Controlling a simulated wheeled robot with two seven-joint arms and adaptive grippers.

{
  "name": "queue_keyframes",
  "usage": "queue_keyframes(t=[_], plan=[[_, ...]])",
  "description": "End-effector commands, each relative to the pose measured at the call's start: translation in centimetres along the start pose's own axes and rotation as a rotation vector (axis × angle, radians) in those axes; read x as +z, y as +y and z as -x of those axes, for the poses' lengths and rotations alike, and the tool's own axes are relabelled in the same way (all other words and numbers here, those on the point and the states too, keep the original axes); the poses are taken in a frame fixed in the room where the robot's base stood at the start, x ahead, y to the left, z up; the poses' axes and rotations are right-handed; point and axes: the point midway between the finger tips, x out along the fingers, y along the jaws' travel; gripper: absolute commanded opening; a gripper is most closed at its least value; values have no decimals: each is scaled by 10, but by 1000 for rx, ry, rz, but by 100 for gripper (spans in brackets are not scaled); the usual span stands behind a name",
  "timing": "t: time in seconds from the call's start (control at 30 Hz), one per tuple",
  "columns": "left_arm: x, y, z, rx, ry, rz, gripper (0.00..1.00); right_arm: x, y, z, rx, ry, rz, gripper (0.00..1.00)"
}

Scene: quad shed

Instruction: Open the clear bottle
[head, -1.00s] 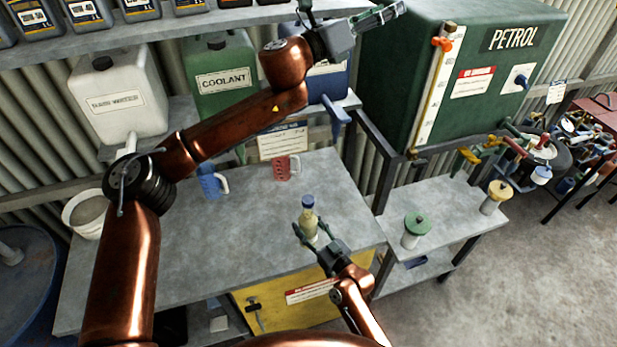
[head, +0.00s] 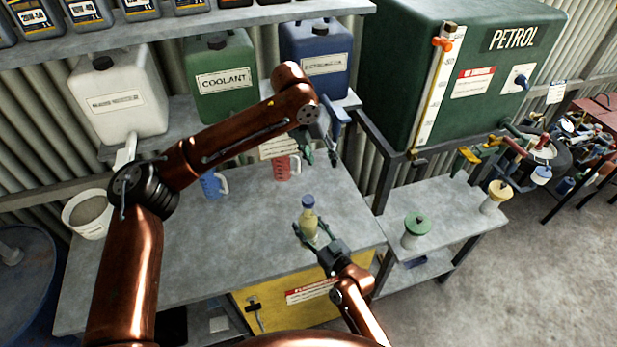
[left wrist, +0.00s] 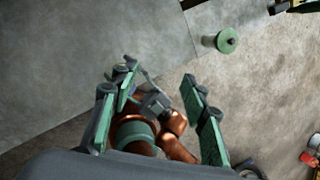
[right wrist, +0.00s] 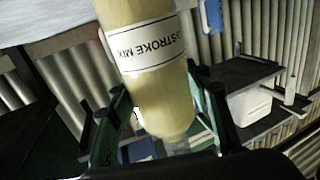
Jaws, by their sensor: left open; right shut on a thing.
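The clear bottle (head: 309,224) holds pale yellow liquid and has a blue cap (head: 308,201) on it. It is upright over the front right part of the bench (head: 250,250); I cannot tell whether its base touches the top. My right gripper (head: 313,236) is shut around its body. In the right wrist view the bottle (right wrist: 155,85) fills the space between the fingers, with a "2-stroke mix" label. My left gripper (head: 320,158) is open and empty, above and behind the bottle, pointing down. In the left wrist view its fingers (left wrist: 158,92) are apart.
A blue jug (head: 209,185) and a red jug (head: 282,168) stand at the back of the bench. Containers (head: 222,75) sit on the shelf behind. A green-topped container (head: 415,230) stands on the lower right table. The bench's left middle is clear.

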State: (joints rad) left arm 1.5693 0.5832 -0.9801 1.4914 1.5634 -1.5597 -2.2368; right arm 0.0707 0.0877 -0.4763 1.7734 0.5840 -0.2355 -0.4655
Motion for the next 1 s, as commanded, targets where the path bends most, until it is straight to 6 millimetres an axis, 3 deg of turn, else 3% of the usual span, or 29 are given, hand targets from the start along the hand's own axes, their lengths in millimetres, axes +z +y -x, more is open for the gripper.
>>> queue_keyframes(t=[0.1,0.3,0.47,0.8,1.0], plan=[[-27,13,-17,103,125,-74,42,4,-1,1,-2,-8,-2,0],[-52,28,-26,189,243,-141,42,4,0,1,-1,-8,-2,0],[-58,33,-40,199,258,-148,42,4,0,1,-1,-8,-2,0],[-68,43,-86,198,254,-145,42,4,0,1,-1,-8,-2,0],[-72,46,-100,197,253,-144,42,5,0,1,-1,-9,-2,0]])
